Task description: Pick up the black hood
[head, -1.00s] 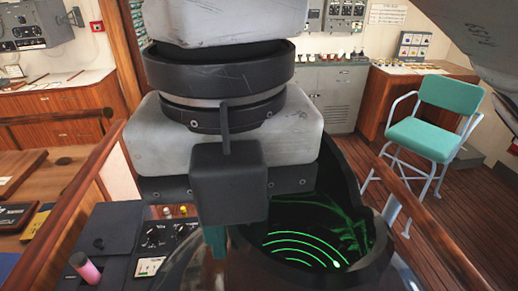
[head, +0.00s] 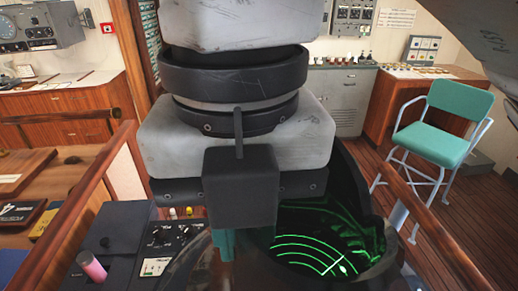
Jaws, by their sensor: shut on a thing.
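The black hood (head: 366,195) surrounds a round radar screen (head: 310,250) with green arcs, at the lower right of centre. My gripper (head: 224,243) points down from the grey wrist in the middle of the picture. A teal finger part shows beside the left side of the hood, below a black block. My gripper is shut on the hood, though the grip itself is mostly hidden behind my arm's wrist. I cannot tell whether the hood is clear of the console beneath it.
A dark control panel (head: 165,240) with knobs and a pink-topped handle (head: 92,266) lies at the left. Wooden rails (head: 75,215) flank both sides. A teal chair (head: 440,125) stands on the open wooden floor at the right.

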